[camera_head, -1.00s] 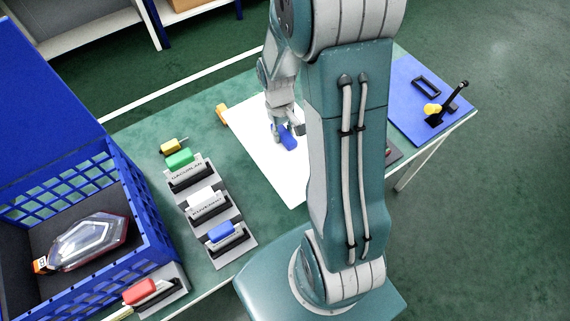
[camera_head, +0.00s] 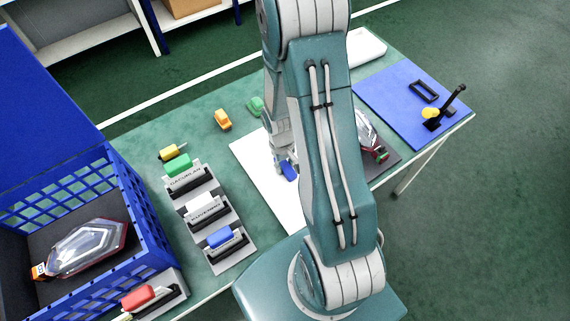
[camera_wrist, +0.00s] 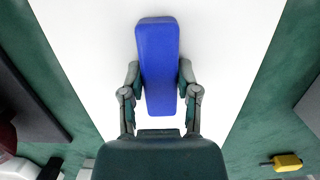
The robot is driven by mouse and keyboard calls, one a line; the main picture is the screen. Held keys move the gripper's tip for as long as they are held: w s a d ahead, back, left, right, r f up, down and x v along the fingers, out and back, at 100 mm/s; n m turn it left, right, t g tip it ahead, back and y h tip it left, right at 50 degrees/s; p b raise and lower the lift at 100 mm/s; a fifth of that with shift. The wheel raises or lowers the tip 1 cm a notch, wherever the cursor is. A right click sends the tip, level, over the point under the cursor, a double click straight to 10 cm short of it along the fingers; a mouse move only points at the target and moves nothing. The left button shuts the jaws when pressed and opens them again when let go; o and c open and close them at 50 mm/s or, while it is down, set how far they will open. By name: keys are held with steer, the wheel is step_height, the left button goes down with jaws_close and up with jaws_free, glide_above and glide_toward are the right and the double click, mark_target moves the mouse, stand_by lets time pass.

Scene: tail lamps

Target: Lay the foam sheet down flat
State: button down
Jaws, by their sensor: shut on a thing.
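The white foam sheet (camera_head: 257,166) is over the middle of the green table, and its right part is hidden behind my arm in the head view. It looks level and fills the middle of the wrist view (camera_wrist: 80,45). Whether it touches the table or hangs just above it, I cannot tell. My gripper (camera_head: 287,164) is shut on a blue block (camera_head: 289,172) at the sheet. In the wrist view, the fingers (camera_wrist: 158,80) press both sides of this blue block (camera_wrist: 157,45), with white sheet all around it.
Left of the sheet stand holders with green (camera_head: 178,166), white (camera_head: 200,204) and blue (camera_head: 220,237) pieces. A blue crate (camera_head: 147,215) holds a tail lamp (camera_head: 85,247). Another lamp (camera_head: 371,140) lies right of my arm. Orange (camera_head: 222,119) and green (camera_head: 255,106) items lie beyond the sheet.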

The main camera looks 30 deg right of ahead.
steer(key=shift+a, duration=0.25)
steer(key=shift+c, duration=1.7)
jaws_free()
steer(key=shift+d, duration=0.1)
steer(key=shift+d, duration=0.1)
steer(key=s+a+r+t, duration=0.1)
steer(key=a+r+t, duration=0.15)
steer(key=r, duration=1.05)
steer(key=a+r+t, duration=0.2)
steer(key=a+r, duration=0.1)
steer(key=r, duration=1.1)
steer(key=s+a+r+t, duration=0.3)
steer(key=s+a+r, duration=0.1)
steer(key=s+r, duration=0.4)
steer(key=shift+s, duration=0.2)
steer(key=shift+a, duration=0.1)
